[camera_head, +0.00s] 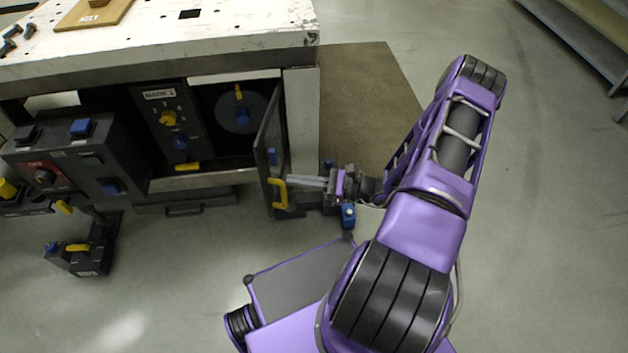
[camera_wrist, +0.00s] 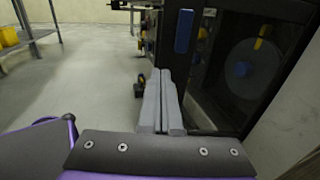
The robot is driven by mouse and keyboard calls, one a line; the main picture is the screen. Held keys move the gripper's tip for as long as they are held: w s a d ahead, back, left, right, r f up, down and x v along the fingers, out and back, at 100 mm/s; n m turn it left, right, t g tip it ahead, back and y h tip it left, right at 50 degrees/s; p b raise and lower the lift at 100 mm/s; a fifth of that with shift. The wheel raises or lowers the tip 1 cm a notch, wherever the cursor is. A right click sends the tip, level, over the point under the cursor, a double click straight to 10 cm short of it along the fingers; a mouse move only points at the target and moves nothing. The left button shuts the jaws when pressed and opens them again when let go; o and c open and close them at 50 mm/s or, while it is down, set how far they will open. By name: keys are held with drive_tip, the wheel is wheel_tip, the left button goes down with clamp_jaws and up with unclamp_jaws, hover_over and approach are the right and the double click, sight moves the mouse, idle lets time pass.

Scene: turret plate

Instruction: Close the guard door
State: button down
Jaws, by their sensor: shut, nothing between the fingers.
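The guard door (camera_head: 265,135) is a dark panel that stands open, swung out from the right side of the cabinet opening. A yellow handle (camera_head: 278,194) is at its lower free end, and a blue block (camera_wrist: 183,30) shows on it in the wrist view. Behind the opening is a dark blue-grey turret disc (camera_head: 240,112) with a yellow knob; it also shows in the wrist view (camera_wrist: 243,70). My gripper (camera_head: 298,182) is shut and empty, with its fingertips right beside the handle, on the door's right side. I cannot tell whether they touch it.
A white worktop (camera_head: 180,40) lies above the cabinet, with a wooden board (camera_head: 95,14) on it. A dial panel (camera_head: 172,120) is left of the disc. Dark control boxes (camera_head: 85,160) stand further left. A brown mat (camera_head: 370,95) lies right of the bench; floor around is mostly clear.

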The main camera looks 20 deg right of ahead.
sight(263, 176)
drive_tip(key=x, duration=0.6)
drive_tip(key=shift+w, duration=0.1)
drive_tip(key=shift+a, duration=0.1)
